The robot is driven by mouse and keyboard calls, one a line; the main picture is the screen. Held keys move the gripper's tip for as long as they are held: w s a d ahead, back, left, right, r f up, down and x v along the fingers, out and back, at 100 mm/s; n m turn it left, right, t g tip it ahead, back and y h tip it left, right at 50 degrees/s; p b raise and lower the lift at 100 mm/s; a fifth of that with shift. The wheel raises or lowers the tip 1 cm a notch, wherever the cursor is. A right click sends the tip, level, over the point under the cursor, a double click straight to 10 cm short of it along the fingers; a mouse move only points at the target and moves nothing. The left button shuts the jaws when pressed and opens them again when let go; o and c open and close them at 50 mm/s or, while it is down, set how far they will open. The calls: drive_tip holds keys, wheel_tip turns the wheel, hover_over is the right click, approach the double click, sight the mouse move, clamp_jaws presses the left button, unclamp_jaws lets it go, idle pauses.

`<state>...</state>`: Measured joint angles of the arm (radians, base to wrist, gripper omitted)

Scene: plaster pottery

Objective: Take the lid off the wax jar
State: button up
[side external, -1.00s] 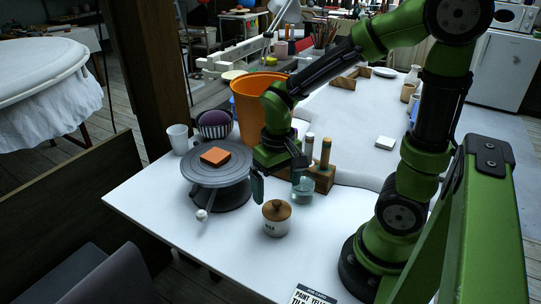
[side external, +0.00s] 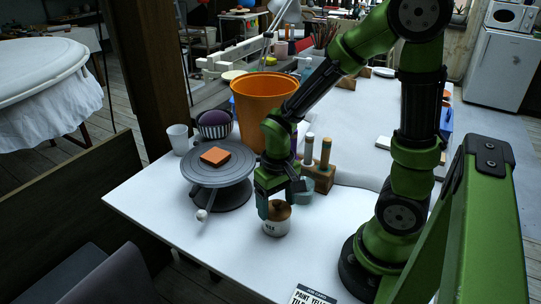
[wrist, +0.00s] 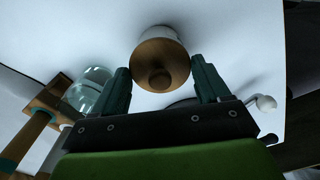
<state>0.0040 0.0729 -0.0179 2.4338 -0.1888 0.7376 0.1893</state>
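The wax jar (side external: 275,227) is a small white pot with dark lettering, standing on the white table. Its round wooden lid (wrist: 160,62) with a knob is on the jar and also shows in the side view (side external: 279,210). My gripper (wrist: 160,72) is open, with its two green fingers apart on either side of the lid in the wrist view. In the side view my gripper (side external: 284,205) is just above the jar and partly hides the lid. I cannot tell whether the fingers touch it.
A grey banding wheel (side external: 216,172) carrying an orange block (side external: 215,156) stands left of the jar. A glass cup (wrist: 90,90) and a wooden tool block (side external: 320,178) are close behind. An orange bucket (side external: 258,105) stands further back.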

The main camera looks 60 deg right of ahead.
drive_tip(key=shift+c, duration=0.8)
drive_tip(key=shift+r, duration=0.1)
drive_tip(key=r, duration=0.9)
drive_tip(key=shift+a, duration=0.3)
drive_tip(key=a+f+n, duration=0.2)
drive_tip(key=a+f, duration=0.1)
drive_tip(key=a, duration=0.3)
drive_tip(key=m, duration=0.2)
hover_over(254, 262)
wheel_tip(254, 262, down, 4)
drive_tip(key=r, duration=0.1)
drive_tip(key=shift+f, duration=4)
drive_tip(key=o, duration=1)
drive_tip(key=shift+f, duration=0.15)
